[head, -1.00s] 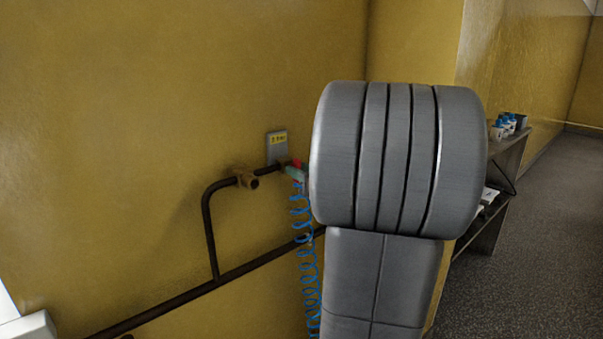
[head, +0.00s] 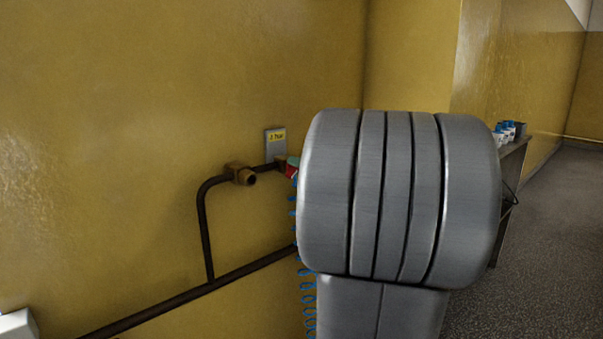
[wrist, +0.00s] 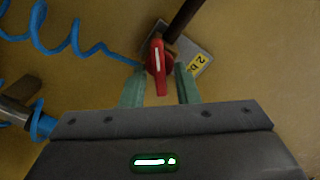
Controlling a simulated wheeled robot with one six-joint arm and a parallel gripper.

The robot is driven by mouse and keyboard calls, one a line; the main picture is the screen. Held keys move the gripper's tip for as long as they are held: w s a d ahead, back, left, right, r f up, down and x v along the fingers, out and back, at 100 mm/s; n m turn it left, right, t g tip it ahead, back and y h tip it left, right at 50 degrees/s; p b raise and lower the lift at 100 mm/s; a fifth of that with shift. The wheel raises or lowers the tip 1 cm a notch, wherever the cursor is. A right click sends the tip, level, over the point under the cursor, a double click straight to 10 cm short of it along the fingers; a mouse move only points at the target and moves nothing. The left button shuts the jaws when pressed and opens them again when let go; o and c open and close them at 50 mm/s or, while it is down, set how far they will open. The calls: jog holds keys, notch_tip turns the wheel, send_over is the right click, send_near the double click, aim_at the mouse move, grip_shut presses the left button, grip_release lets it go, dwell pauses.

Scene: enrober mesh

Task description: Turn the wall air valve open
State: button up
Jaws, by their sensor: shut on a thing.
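The wall air valve shows in the wrist view as a red lever (wrist: 158,66) with a pale stripe, in front of a grey plate (wrist: 190,50) with a yellow label. A dark pipe (wrist: 184,20) runs up and right from it, and the lever lies at an angle to this pipe. My gripper (wrist: 160,82) has its green fingers on either side of the lever and is shut on it. In the head view only a bit of the red lever (head: 291,171) and green fingertip (head: 293,161) show; my grey arm hides the rest.
A coiled blue hose (head: 308,300) hangs below the valve and crosses the wrist view's upper left (wrist: 65,48). A brass fitting (head: 242,174) sits on the dark pipe (head: 208,240) along the yellow wall. A shelf (head: 510,165) with small containers stands right, beside open floor.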

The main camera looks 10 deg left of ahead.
jog(key=shift+f+m+p, duration=0.2)
jog(key=shift+m+p, duration=0.35)
jog(key=shift+m, duration=3.25)
jog(key=o, duration=0.6)
jog(key=shift+d, duration=0.1)
jog(key=v, duration=1.3)
jog(key=shift+s+d+p, duration=0.2)
jog(key=shift+d+p, duration=0.05)
jog(key=shift+p, duration=0.15)
